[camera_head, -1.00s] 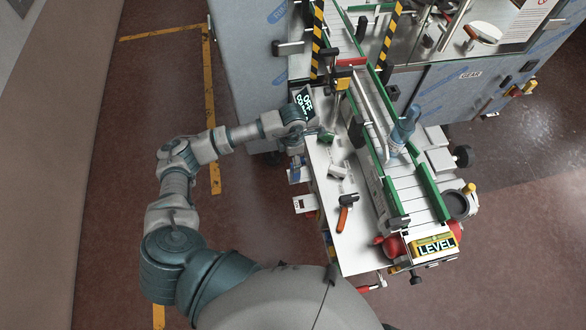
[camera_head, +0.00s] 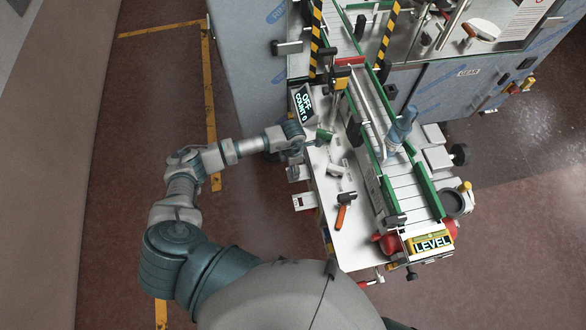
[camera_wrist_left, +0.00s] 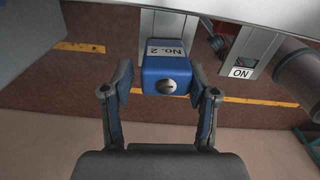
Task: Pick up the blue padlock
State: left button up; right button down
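The blue padlock (camera_wrist_left: 166,74) shows in the left wrist view, its keyhole face toward me, below a plate marked "No. 2". My left gripper (camera_wrist_left: 162,84) is open, with one finger on each side of the padlock. A gap shows between the padlock and the left-hand finger; the right-hand finger is very close, and I cannot tell if it touches. In the head view my left gripper (camera_head: 296,148) is at the left edge of the machine's white table. I cannot make out the padlock there. My right gripper is not in view.
A metal arm with an "ON" label (camera_wrist_left: 240,72) stands right of the padlock. The white table (camera_head: 353,243) carries an orange-handled lever (camera_head: 342,214). A display reading "OFF COUNT 0" (camera_head: 304,104) is just above my gripper. Open floor (camera_head: 262,215) lies left of the table.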

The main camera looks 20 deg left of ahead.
pick_arm(q)
jog(key=shift+d, duration=0.15)
jog(key=c, duration=0.8)
jog(key=shift+d+r, duration=0.1)
jog(key=shift+d, duration=0.05)
grip_shut()
jog(key=shift+d, duration=0.2)
